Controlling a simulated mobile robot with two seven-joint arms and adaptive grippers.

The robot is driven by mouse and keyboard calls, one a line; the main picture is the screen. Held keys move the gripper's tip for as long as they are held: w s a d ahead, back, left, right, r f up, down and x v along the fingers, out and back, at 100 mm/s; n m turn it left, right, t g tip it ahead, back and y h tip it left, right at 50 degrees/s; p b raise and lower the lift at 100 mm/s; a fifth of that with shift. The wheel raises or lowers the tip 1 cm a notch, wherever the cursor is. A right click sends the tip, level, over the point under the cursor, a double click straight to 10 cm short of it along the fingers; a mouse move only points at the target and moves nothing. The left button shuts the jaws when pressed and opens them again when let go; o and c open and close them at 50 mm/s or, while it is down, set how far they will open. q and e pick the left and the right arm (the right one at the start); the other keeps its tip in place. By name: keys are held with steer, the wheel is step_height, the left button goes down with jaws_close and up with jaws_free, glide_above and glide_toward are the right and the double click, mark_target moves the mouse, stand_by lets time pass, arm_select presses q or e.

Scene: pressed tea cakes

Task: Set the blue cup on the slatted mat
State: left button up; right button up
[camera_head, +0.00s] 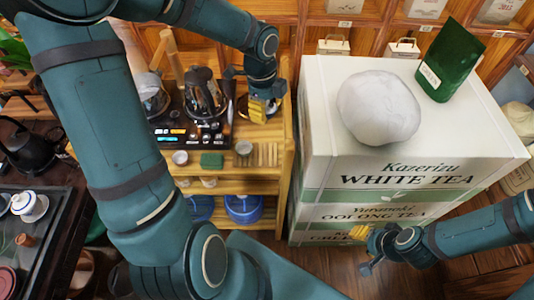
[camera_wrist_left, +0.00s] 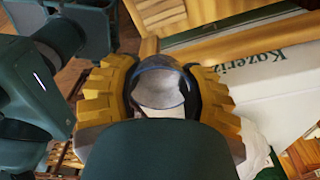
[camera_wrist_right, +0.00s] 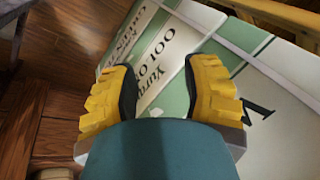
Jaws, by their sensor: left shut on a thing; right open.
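My left gripper (camera_head: 258,108) is shut on a cup, which I take for the blue cup. In the left wrist view the cup (camera_wrist_left: 160,88) sits between the yellow fingers, with a dark rim and a pale grey inside; its outer colour is hard to tell. In the head view the fingers largely hide it. The slatted mat (camera_head: 266,155) lies on the wooden shelf below the gripper, apart from it. My right gripper (camera_head: 362,236) is open and empty in front of the stacked tea boxes; its fingers also show in the right wrist view (camera_wrist_right: 160,100).
A dark stove unit with a glass pot (camera_head: 205,95) stands behind. White tea boxes (camera_head: 400,174) rise to the right.

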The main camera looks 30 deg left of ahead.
arm_select(q)
steer(key=b, duration=0.3)
glide_above(267, 154)
step_height(267, 154, down, 13)
steer(key=shift+s+a+r, duration=0.1)
steer(key=shift+r, duration=0.1)
steer(key=shift+f+b, duration=0.95)
steer(key=shift+f, duration=1.65)
steer(key=shift+f, duration=0.2)
steer(key=o, duration=1.2)
steer(key=shift+r, duration=0.1)
